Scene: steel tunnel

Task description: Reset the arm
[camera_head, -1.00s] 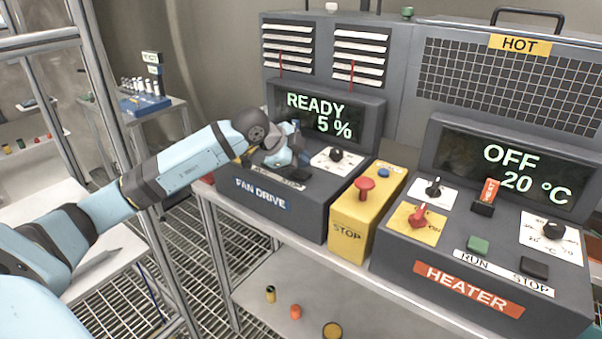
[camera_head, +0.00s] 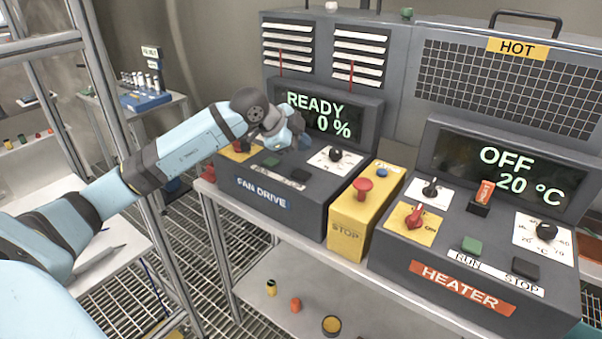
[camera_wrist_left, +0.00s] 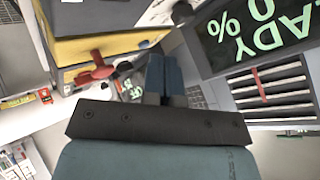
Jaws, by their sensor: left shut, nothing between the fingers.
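My left gripper (camera_head: 301,141) is over the fan drive (camera_head: 262,198), at the lower left of its screen. The left wrist view shows its two blue fingers (camera_wrist_left: 164,75) side by side, shut and empty. The fan drive screen (camera_head: 327,115) reads READY 0 %; part of it also shows in the left wrist view (camera_wrist_left: 250,30). A black knob (camera_head: 336,155) on a white plate sits right of the gripper, apart from it in the head view. A green button (camera_head: 271,162) and a black button (camera_head: 299,175) are on the panel below the gripper. My right gripper is not in view.
A yellow STOP box (camera_head: 345,216) with a red mushroom button (camera_head: 362,186) stands right of the fan drive. The heater (camera_head: 470,250) beyond it reads OFF 20 °C.

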